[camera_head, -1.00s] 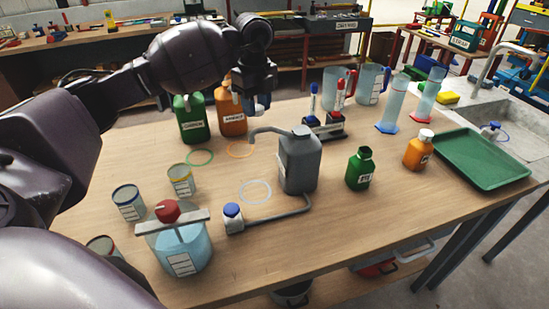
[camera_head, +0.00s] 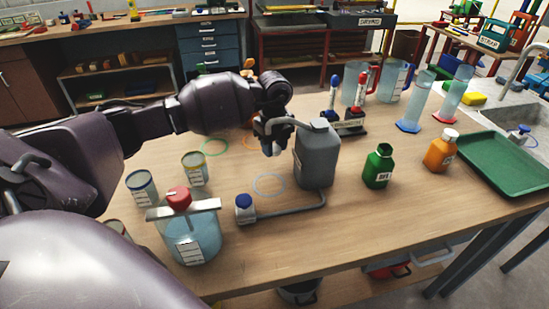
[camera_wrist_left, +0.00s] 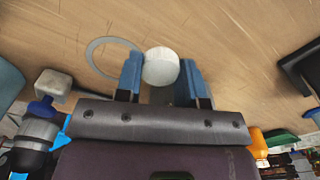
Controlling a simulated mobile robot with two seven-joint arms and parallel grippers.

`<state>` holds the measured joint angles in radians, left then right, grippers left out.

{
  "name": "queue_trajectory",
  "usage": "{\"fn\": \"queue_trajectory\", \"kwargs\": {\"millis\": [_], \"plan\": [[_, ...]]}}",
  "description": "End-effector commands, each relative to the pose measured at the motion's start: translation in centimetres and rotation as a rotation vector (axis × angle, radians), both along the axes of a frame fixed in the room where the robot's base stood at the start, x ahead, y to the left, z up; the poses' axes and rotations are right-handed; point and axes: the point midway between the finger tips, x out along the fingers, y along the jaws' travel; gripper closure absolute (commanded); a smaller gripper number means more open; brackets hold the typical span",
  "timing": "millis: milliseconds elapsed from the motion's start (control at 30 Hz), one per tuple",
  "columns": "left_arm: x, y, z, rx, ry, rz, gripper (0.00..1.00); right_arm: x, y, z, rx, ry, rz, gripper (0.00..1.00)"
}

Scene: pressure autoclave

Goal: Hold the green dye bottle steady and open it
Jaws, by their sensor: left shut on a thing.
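The green dye bottle (camera_head: 378,168) stands upright on the bench, right of the grey jerrycan. Its neck shows green, with no white cap like the orange bottle's. My left gripper (camera_head: 270,146) is well to the left of it, beside the grey jerrycan's upper left side and above the bench. Its blue fingers are shut on a round white cap (camera_wrist_left: 161,67), seen between the fingertips in the left wrist view. A pale ring (camera_head: 268,184) lies on the bench below. My right gripper is not in view.
The grey jerrycan (camera_head: 317,155) with a bent pipe is close to my left gripper. An orange bottle (camera_head: 439,151) and a green tray (camera_head: 503,160) are at the right. A clear vessel with a red knob (camera_head: 192,235) stands front left. Bare bench lies before the green bottle.

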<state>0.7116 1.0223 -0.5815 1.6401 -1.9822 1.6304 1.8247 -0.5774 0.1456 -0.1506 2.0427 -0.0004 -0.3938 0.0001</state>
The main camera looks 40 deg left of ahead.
Motion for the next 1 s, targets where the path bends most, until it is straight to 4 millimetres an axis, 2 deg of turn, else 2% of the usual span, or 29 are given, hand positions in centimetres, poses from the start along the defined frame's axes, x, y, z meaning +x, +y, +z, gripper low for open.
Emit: {"fn": "queue_trajectory", "kwargs": {"millis": [33, 233, 500, 700, 733, 867, 1000], "plan": [[-0.1, 0.0, -1.2, -0.001, 0.007, 0.0, 0.93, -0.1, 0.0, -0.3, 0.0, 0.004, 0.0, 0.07], [-0.1, 0.0, -4.2, -0.001, 0.007, 0.0, 0.93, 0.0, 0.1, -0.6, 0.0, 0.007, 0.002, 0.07], [0.0, 0.0, -4.3, 0.0, 0.001, 0.0, 0.93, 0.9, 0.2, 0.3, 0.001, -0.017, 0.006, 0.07], [0.0, 0.0, -4.7, 0.0, 0.002, 0.0, 0.93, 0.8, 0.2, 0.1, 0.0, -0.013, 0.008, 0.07], [0.0, 0.0, -4.7, 0.0, 0.001, 0.0, 0.6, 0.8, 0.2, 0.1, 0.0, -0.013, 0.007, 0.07], [0.0, 0.0, -4.7, 0.001, 0.002, 0.0, 0.4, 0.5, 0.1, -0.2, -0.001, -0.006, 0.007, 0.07], [0.0, 0.0, -4.7, 0.001, 0.002, 0.0, 0.39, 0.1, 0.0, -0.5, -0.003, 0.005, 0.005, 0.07]]}}
